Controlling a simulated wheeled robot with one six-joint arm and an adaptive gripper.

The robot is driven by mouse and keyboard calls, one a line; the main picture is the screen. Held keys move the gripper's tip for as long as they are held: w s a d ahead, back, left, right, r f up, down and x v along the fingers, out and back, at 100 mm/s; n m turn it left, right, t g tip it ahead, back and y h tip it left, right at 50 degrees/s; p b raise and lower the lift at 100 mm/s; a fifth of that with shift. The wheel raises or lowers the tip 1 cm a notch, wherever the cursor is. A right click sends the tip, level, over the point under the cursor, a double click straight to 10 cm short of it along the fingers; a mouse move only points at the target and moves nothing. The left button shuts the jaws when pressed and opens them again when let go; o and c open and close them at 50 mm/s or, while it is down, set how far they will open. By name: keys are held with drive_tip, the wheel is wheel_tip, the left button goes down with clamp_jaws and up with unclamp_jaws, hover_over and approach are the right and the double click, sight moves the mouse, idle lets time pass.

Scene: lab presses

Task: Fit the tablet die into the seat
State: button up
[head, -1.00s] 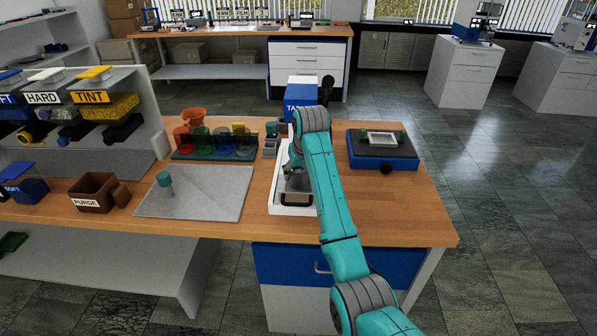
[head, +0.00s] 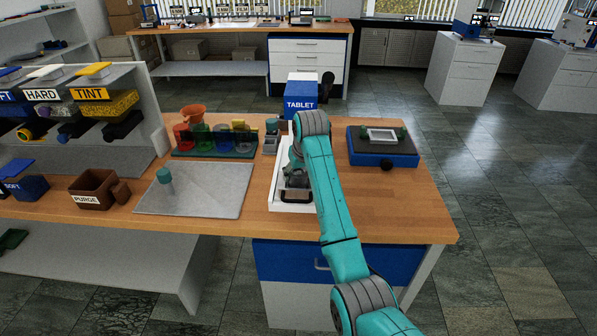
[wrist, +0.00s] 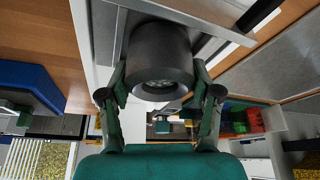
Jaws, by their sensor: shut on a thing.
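The tablet die (wrist: 160,58), as far as I can tell, is the dark grey round body with a hollow, speckled end in the wrist view. My gripper (wrist: 160,82) is shut on it, one finger on each side. In the head view my gripper (head: 296,184) is low over the white-rimmed tray (head: 292,209) at the middle of the bench, mostly behind my arm. The die cannot be made out there. A blue block marked TABLET (head: 301,92) stands behind the tray. I cannot make out the seat clearly.
A black-topped blue unit with a white frame (head: 382,146) stands right of my arm. Left are a grey plate (head: 205,195) with a teal cylinder, a rack of coloured cups (head: 214,142), and a brown PURGE bin (head: 98,189). The bench's right front is clear.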

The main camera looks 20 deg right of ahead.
drive_tip(key=shift+f, duration=0.15)
drive_tip(key=o, duration=1.6)
drive_tip(key=shift+f, duration=0.1)
drive_tip(key=v, duration=1.2)
